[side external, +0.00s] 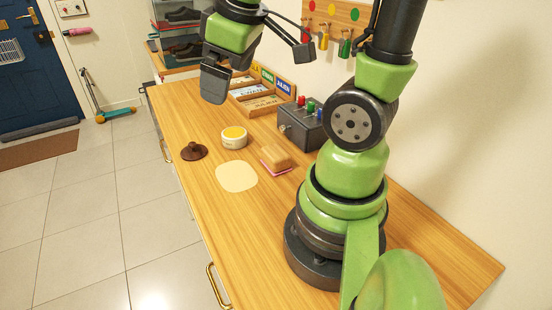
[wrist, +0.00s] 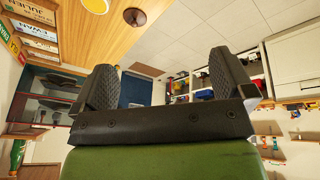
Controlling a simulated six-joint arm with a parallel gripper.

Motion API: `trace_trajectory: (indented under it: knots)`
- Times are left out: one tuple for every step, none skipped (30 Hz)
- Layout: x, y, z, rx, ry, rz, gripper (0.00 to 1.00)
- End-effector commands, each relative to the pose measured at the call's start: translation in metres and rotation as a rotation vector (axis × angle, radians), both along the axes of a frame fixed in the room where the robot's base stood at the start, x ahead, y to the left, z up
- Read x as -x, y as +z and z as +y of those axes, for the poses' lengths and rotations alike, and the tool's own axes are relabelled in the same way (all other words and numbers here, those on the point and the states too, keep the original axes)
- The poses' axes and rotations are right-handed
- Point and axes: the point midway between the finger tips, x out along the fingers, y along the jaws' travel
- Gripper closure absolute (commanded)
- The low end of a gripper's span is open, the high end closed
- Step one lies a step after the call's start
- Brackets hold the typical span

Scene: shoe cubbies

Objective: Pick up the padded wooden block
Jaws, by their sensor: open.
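The padded wooden block (side external: 275,156) sits on the wooden counter, with a tan wooden body and a pink layer showing along its bottom edge. It is not visible in the wrist view. My gripper (side external: 214,88) hangs above the far part of the counter, well up and to the left of the block. In the wrist view my gripper (wrist: 167,85) has its two dark ribbed fingers spread wide with nothing between them.
A pale round patch (side external: 236,176) lies left of the block. A yellow-topped tin (side external: 234,138) and a brown knobbed object (side external: 193,151) stand nearby. A grey box with coloured knobs (side external: 301,125) is behind the block. A wooden name tray (side external: 258,98) is farther back.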

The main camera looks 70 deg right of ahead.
Motion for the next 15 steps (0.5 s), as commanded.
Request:
trace_trajectory:
  knots:
    - [-0.003, -0.016, -0.018, 0.038, 0.049, 0.076, 0.00]
    - [-0.005, -0.024, -0.029, 0.063, 0.093, 0.116, 0.00]
    - [-0.006, -0.036, -0.042, 0.088, 0.152, 0.170, 0.00]
    - [-0.006, -0.046, -0.052, 0.102, 0.198, 0.210, 0.00]
    - [-0.005, -0.056, -0.061, 0.114, 0.245, 0.249, 0.00]
    - [-0.003, -0.069, -0.074, 0.123, 0.310, 0.298, 0.00]
    - [-0.001, -0.079, -0.082, 0.125, 0.358, 0.332, 0.00]
    - [0.002, -0.089, -0.089, 0.125, 0.405, 0.362, 0.00]
    - [0.006, -0.101, -0.098, 0.121, 0.465, 0.397, 0.00]
    - [0.009, -0.109, -0.104, 0.118, 0.508, 0.420, 0.00]
    - [0.012, -0.117, -0.109, 0.112, 0.546, 0.440, 0.00]
    - [0.016, -0.127, -0.114, 0.105, 0.593, 0.460, 0.00]
    - [0.018, -0.133, -0.117, 0.098, 0.624, 0.473, 0.00]
    - [0.021, -0.138, -0.120, 0.093, 0.650, 0.483, 0.00]
    - [0.023, -0.143, -0.122, 0.088, 0.682, 0.493, 0.00]
